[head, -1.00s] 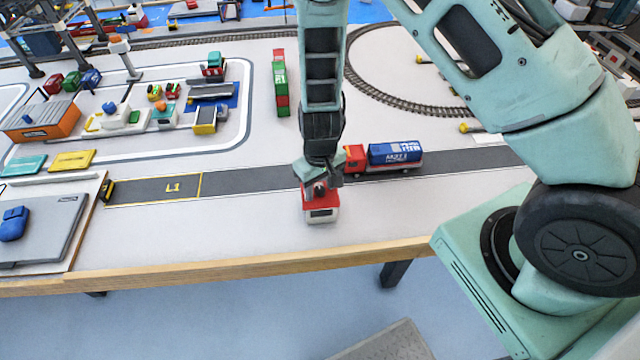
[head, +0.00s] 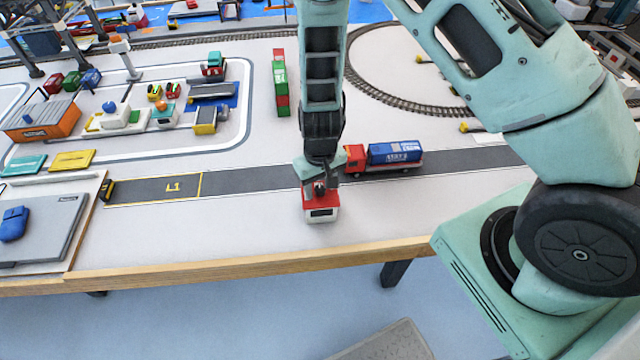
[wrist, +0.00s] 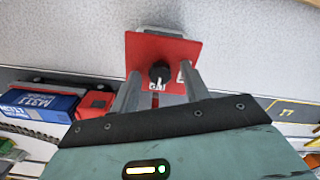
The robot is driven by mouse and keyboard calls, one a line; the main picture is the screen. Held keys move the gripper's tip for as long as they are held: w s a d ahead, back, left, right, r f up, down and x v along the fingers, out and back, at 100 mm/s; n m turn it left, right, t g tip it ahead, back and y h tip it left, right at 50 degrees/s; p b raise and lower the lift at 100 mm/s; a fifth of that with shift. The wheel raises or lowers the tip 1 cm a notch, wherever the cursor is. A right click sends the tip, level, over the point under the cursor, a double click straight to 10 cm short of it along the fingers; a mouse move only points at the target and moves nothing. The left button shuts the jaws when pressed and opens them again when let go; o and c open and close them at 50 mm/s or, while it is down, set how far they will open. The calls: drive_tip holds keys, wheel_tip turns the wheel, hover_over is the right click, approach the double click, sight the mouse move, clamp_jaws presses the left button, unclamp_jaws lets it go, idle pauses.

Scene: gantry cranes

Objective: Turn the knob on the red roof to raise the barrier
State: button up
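A small white building with a red roof (head: 320,203) stands on the table near its front edge, below my gripper (head: 322,178). In the wrist view the square red roof (wrist: 175,48) carries a dark round knob (wrist: 159,72) with a white pointer mark. My gripper's two grey fingers (wrist: 160,78) are open, one on each side of the knob, with gaps showing between them and it. Small white labels on the roof are partly covered by the knob and the right finger.
A red truck with a blue container (head: 395,154) stands on the grey road just right of my gripper. Green and red containers (head: 281,82) stand behind to the left. A laptop-like grey panel (head: 42,230) lies at the left. The table left of the building is clear.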

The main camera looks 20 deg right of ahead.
sight(320, 189)
wheel_tip(320, 189, up, 17)
drive_tip(key=shift+r+b, duration=0.2)
drive_tip(key=shift+b, duration=0.1)
idle(0.5)
idle(0.4)
drive_tip(key=s+a+r+n, duration=0.2)
drive_tip(key=s+r, duration=0.1)
drive_tip(key=s, duration=0.3)
drive_tip(key=s+a+r+n+b, duration=0.1)
drive_tip(key=s+a+r+n, duration=0.1)
drive_tip(key=s, duration=0.5)
drive_tip(key=s+a+r+n, duration=0.3)
drive_tip(key=s, duration=0.4)
drive_tip(key=shift+s+r+y+b, duration=0.2)
drive_tip(key=shift+r+y+b, duration=0.1)
drive_tip(key=shift+b, duration=0.05)
